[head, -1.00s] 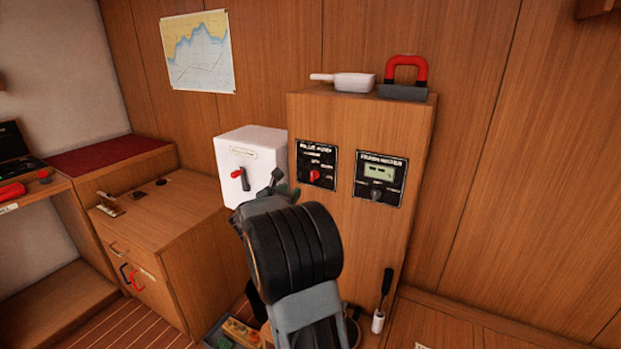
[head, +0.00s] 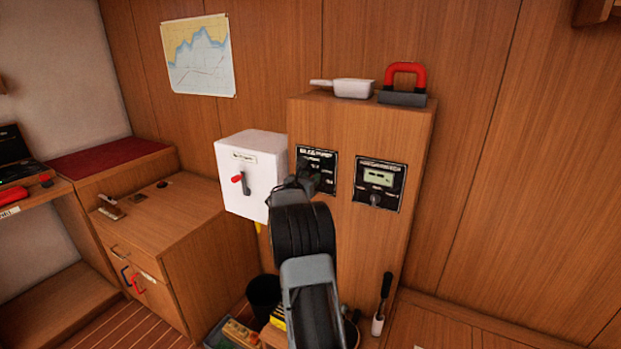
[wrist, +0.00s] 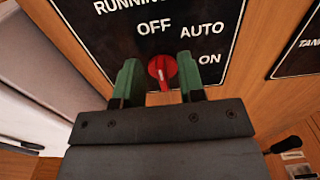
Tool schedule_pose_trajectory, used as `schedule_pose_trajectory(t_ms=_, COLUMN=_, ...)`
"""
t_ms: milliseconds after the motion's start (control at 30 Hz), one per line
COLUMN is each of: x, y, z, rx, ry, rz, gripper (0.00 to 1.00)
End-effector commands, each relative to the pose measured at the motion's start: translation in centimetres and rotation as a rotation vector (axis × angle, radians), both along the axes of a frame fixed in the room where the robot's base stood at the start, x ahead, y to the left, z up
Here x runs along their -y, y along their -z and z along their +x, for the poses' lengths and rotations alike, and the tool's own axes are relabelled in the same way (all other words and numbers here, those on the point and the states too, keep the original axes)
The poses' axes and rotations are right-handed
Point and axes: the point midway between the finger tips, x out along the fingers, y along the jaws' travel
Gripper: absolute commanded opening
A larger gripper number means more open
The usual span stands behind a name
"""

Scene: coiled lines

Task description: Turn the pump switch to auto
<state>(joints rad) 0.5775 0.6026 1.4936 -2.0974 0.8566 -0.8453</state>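The pump switch is a red knob (wrist: 163,72) on a black panel marked OFF, AUTO and ON. In the wrist view its white pointer mark is on the lower side of the knob, and I cannot surely tell which label it is set to. My gripper (wrist: 160,82) is open, its two green fingers on either side of the knob, with a gap visible on both sides. In the head view my arm hides the knob, and the panel (head: 328,158) shows only partly above my gripper (head: 308,178).
A white box (head: 240,198) with a red-tipped lever stands left of the panel. A second black panel (head: 380,180) with a small display is to the right. A scoop (head: 352,89) and a red-handled tool (head: 406,78) lie on top of the cabinet.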

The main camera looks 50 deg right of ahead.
Motion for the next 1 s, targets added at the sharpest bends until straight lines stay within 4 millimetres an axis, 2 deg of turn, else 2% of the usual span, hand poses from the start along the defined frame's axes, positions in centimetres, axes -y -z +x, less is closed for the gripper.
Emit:
schedule_pose_trajectory(t_ms=367, x=0.42, y=-0.02, z=0.13, rx=0.000, ry=-0.001, rz=0.000, gripper=0.36)
schedule_pose_trajectory(t_ms=767, x=0.40, y=-0.02, z=0.12, rx=0.000, ry=0.000, rz=0.000, gripper=0.00)
schedule_pose_trajectory(t_ms=1000, x=0.39, y=0.04, z=0.11, rx=0.004, ry=0.000, rz=0.001, gripper=0.00)
